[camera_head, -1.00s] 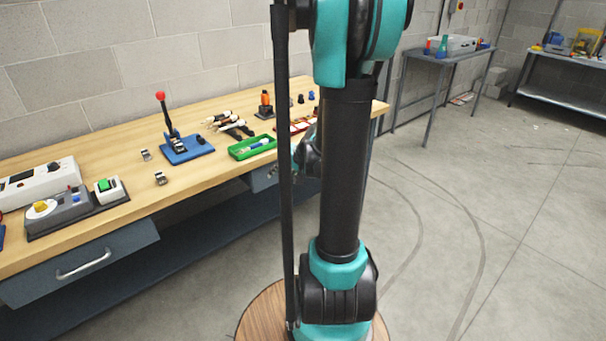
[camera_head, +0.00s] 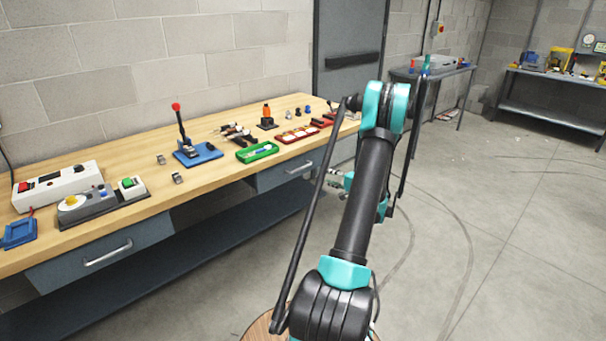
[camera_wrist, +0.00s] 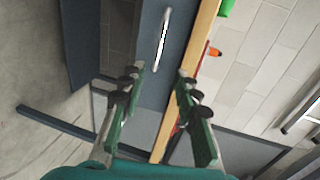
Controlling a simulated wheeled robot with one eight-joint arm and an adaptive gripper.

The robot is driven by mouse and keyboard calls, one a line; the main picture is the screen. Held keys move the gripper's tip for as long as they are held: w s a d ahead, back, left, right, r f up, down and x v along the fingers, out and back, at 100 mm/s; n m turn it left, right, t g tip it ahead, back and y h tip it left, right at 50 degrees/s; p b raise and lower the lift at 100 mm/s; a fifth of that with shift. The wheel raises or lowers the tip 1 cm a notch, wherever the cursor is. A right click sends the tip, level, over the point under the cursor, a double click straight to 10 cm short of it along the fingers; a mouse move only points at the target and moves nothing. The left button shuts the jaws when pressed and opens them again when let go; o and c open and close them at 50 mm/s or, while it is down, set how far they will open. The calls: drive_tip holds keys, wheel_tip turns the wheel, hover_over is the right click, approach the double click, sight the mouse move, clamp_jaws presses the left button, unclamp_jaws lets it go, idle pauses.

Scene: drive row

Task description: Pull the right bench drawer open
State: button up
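The right bench drawer (camera_head: 275,178) is a blue-grey front under the wooden bench top, with a pale bar handle (camera_head: 299,169). It looks shut, nearly flush with the bench front. In the wrist view the drawer front (camera_wrist: 178,62) and its handle (camera_wrist: 162,40) lie ahead of my fingertips. My gripper (camera_wrist: 158,84) is open and empty, with its green, black-padded fingers apart and the handle beyond the gap, not between them. In the head view my gripper (camera_head: 332,174) shows small and partly hidden by my arm, just right of the handle.
The wooden bench top (camera_head: 215,178) carries a green tray (camera_head: 257,152), a blue lever press (camera_head: 198,153) and control boxes. A left drawer (camera_head: 98,255) is farther along the bench. A grey table (camera_head: 440,72) stands behind. The floor (camera_head: 455,220) at the right is clear.

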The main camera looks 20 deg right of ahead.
drive_tip(key=x, duration=1.7)
drive_tip(key=shift+w, duration=0.2)
drive_tip(key=shift+c, duration=0.5)
clamp_jaws()
